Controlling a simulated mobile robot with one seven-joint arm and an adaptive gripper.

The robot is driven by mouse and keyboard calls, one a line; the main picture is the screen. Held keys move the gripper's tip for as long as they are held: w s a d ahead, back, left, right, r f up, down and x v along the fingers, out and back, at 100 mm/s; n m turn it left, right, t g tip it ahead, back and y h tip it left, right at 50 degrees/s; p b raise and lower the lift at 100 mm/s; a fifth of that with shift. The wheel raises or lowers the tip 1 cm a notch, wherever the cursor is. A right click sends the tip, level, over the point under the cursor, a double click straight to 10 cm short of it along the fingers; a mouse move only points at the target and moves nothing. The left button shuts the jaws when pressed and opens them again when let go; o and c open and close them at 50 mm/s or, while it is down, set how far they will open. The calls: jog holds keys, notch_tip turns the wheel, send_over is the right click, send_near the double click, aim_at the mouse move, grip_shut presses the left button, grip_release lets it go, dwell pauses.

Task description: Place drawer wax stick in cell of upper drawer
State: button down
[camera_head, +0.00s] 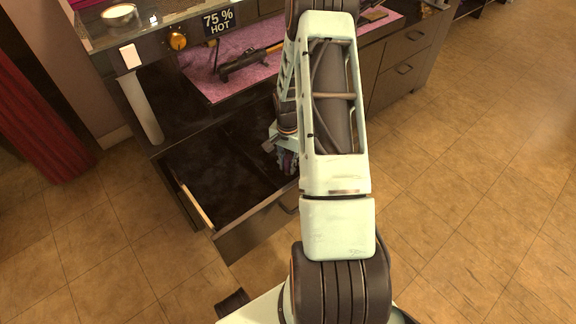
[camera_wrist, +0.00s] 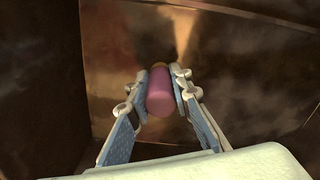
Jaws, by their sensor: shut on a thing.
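My gripper (camera_wrist: 160,92) is shut on a short reddish-pink cylinder, the wax stick (camera_wrist: 160,97), seen between its two fingertips in the wrist view. Dark brown drawer walls and floor surround it there. In the head view an open dark drawer (camera_head: 183,187) stands pulled out from the cabinet, with a divider splitting it into cells. My gripper (camera_head: 287,160) is low at the drawer's right part, partly hidden by my arm. The stick cannot be made out in the head view. I cannot tell whether the stick touches the drawer floor.
A pink mat (camera_head: 205,82) with a black and yellow tool (camera_head: 245,64) lies on the cabinet top. A red curtain (camera_head: 40,120) hangs at left. Tiled floor is clear at right.

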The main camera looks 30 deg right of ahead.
jog(key=c, duration=2.2)
grip_release()
jog(key=shift+f, duration=0.15)
jog(key=o, duration=0.5)
jog(key=shift+c, duration=0.2)
notch_tip(320, 180, up, 12)
jog(key=p, duration=0.3)
jog(key=shift+r, duration=0.2)
